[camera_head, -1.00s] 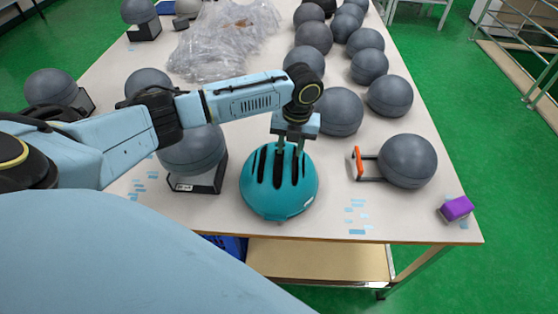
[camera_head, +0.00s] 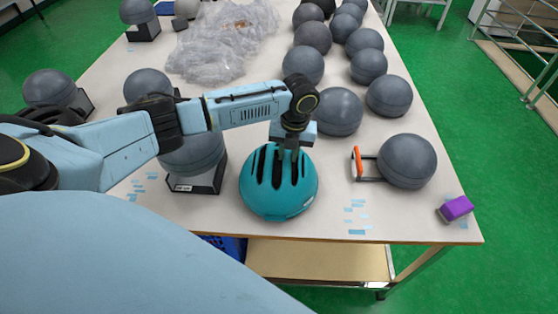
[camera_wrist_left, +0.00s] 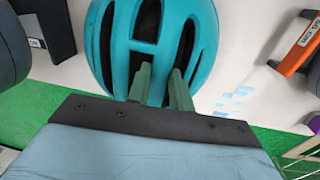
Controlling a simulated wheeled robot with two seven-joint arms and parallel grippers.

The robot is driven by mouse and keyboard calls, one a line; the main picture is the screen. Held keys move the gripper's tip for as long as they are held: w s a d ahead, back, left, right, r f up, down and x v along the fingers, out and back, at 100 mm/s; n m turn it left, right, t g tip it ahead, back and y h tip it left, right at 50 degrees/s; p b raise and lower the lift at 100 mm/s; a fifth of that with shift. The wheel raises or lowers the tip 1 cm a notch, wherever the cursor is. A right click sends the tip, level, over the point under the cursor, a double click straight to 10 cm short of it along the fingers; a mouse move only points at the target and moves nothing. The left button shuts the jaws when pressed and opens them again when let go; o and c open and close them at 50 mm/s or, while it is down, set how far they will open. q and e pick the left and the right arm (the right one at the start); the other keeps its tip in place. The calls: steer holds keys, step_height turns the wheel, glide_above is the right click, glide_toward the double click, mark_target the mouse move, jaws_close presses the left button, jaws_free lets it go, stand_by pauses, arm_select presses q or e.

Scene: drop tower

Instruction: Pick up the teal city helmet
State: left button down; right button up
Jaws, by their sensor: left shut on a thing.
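The teal city helmet (camera_head: 278,190) sits on the white table near its front edge, with dark vent slots on top. In the left wrist view the helmet (camera_wrist_left: 150,38) fills the upper middle. My left gripper (camera_head: 290,152) is above the helmet's top, pointing down, with its fingertips in the vents. The left wrist view shows both fingers (camera_wrist_left: 160,78) shut on a rib between slots. The helmet appears to rest on the table. The fingertips themselves are partly hidden in the vents. My right gripper is not in view.
A grey ball on a black stand (camera_head: 195,155) is close left of the helmet. A grey ball (camera_head: 407,161) with an orange-ended frame (camera_head: 357,162) is to the right. A purple block (camera_head: 456,208) lies at the right corner. Several grey balls and clear plastic wrap (camera_head: 222,45) are behind.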

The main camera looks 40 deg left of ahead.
arm_select(q)
steer(key=shift+r, duration=0.15)
step_height(320, 180, up, 10)
steer(key=shift+p, duration=0.35)
steer(key=shift+f, duration=0.2)
